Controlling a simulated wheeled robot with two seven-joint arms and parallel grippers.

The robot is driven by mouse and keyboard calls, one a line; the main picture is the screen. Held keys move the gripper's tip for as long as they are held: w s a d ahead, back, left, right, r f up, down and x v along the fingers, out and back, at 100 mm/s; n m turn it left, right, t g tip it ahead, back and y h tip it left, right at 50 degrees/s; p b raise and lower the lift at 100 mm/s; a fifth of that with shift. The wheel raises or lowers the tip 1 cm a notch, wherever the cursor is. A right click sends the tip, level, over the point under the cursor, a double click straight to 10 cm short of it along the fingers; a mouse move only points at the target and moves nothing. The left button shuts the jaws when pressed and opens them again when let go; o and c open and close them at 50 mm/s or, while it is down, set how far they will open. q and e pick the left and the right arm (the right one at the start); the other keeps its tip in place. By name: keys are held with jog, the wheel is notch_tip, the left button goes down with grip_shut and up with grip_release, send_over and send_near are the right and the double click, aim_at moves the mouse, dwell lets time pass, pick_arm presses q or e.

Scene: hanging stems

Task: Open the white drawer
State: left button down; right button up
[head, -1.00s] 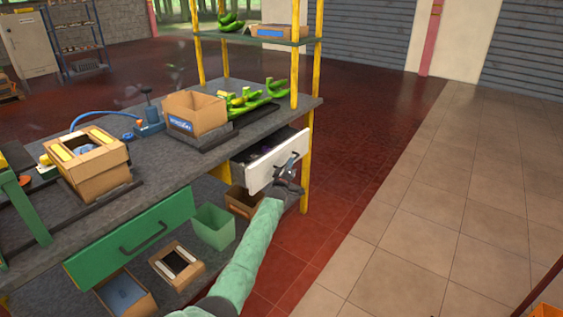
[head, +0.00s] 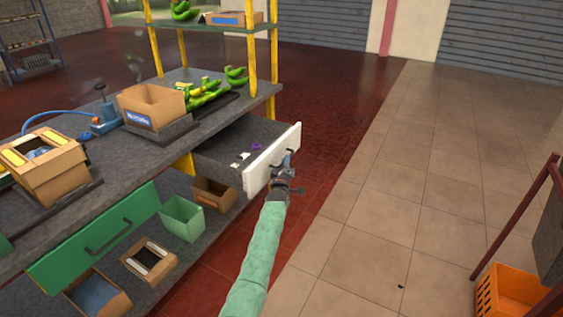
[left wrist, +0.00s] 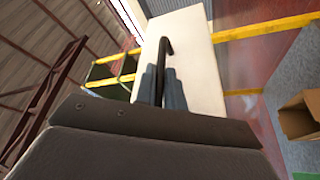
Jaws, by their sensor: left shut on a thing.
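The white drawer (head: 272,160) stands pulled out from under the right end of the grey workbench in the head view. Its dark inside holds a purple item and some small white items. My left gripper (head: 287,166) is at the drawer's front, shut on its handle. In the left wrist view the two grey fingers of my left gripper (left wrist: 162,88) close around the black handle (left wrist: 165,52) on the white front (left wrist: 195,65). My right gripper is not in view.
A cardboard box (head: 150,106) and green bananas (head: 205,92) are on the bench top. An orange crate (head: 505,292) stands at lower right. Tiled floor (head: 390,190) to the right is mostly clear.

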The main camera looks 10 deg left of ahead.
pick_arm(q)
jog(key=c, duration=1.5)
grip_release()
jog(key=shift+s+f, duration=0.1)
jog(key=shift+b+v, duration=0.45)
jog(key=shift+v, duration=3.35)
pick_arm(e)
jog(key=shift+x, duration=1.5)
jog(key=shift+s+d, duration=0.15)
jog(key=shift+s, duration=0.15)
